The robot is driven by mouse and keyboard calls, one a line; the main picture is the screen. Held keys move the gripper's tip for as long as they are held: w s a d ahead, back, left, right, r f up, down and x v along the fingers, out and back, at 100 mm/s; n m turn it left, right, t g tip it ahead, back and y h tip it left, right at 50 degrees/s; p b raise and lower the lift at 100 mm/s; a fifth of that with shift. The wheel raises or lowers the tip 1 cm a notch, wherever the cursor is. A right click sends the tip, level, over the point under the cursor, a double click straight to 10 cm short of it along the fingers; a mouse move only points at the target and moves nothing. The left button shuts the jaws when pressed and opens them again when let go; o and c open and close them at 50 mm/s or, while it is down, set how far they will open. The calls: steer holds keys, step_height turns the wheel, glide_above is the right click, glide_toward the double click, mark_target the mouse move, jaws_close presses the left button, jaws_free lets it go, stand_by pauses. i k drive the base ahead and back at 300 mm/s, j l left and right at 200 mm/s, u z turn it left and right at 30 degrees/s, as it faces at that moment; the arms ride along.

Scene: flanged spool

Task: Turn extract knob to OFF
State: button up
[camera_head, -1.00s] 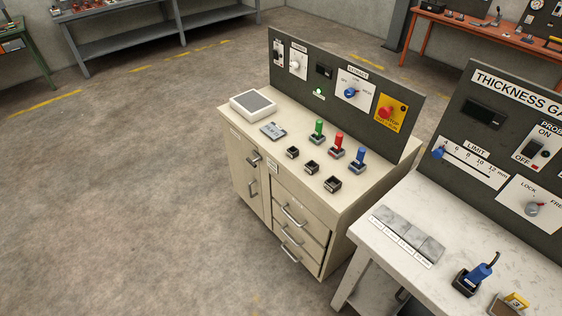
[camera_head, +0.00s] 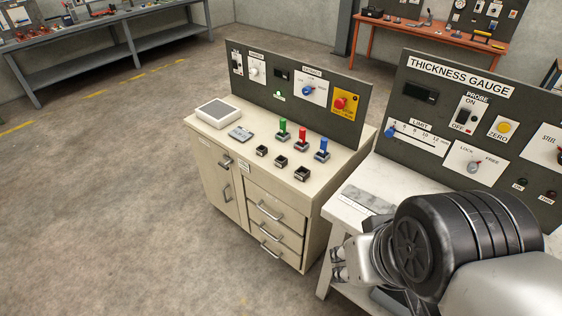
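The extract knob (camera_head: 308,90) is a small blue knob on a white label plate, on the dark upright panel (camera_head: 262,94) behind the cream cabinet. Its pointer is too small to read surely. My gripper (camera_head: 338,264) is at the lower right, in front of the white bench. It is well below and nearer than the knob, touching nothing that I can see. Its fingers are small and partly hidden, so their opening is unclear.
The cream cabinet (camera_head: 262,170) holds a scale (camera_head: 218,112), green, red and blue handled tools, and small black holders. A red stop button (camera_head: 341,103) on yellow is right of the knob. The thickness gauge panel (camera_head: 420,118) stands at right. Floor at left is clear.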

mark_target(307, 90)
steer(key=i+u, duration=0.25)
steer(key=i, duration=0.2)
steer(key=i+l+u, duration=0.1)
steer(key=i+u, duration=0.15)
steer(key=i, duration=0.25)
steer(key=i+l+u, duration=0.25)
steer(key=i, duration=0.2)
